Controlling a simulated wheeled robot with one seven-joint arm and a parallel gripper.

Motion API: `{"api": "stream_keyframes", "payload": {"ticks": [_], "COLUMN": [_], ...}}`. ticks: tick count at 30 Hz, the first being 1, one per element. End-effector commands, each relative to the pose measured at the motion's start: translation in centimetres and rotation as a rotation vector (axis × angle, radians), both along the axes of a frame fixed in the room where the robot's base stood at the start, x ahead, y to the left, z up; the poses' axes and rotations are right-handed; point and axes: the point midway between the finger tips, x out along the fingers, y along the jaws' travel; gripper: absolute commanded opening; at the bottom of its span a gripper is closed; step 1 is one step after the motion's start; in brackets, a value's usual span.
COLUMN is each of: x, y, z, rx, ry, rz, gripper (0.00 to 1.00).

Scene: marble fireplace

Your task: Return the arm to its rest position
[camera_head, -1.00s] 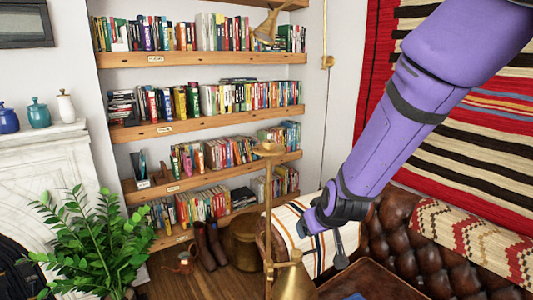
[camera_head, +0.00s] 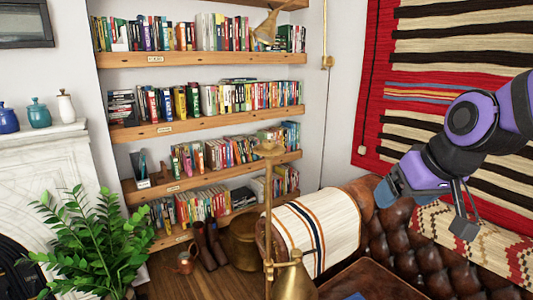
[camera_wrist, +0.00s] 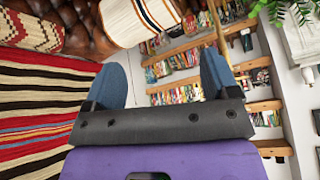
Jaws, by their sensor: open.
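My arm is purple and bent at the right of the head view, in front of the striped wall rug (camera_head: 430,75). My gripper (camera_head: 390,193) has blue fingers and hangs above the brown leather sofa (camera_head: 395,240). In the wrist view my gripper (camera_wrist: 162,80) shows two blue fingers spread wide, with nothing between them. It appears empty and apart from the sofa. Part of the far finger is hidden in the head view.
A white striped throw (camera_head: 325,225) covers the sofa's arm. A brass lamp (camera_head: 292,280) stands before it. A wooden tabletop (camera_head: 370,280) is at the bottom. Bookshelves (camera_head: 215,120) fill the alcove. A green plant (camera_head: 95,240) stands before the white fireplace (camera_head: 50,165).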

Motion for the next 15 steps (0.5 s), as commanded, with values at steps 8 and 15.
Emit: {"api": "stream_keyframes", "payload": {"ticks": [8,15], "x": [-5.9,-10.6], "y": [-3.2,-5.1], "z": [2.6,3.8], "rx": [-0.034,-0.077], "ry": [0.028,0.057], "rz": [-0.079,-0.158], "gripper": [0.81,0.81]}}
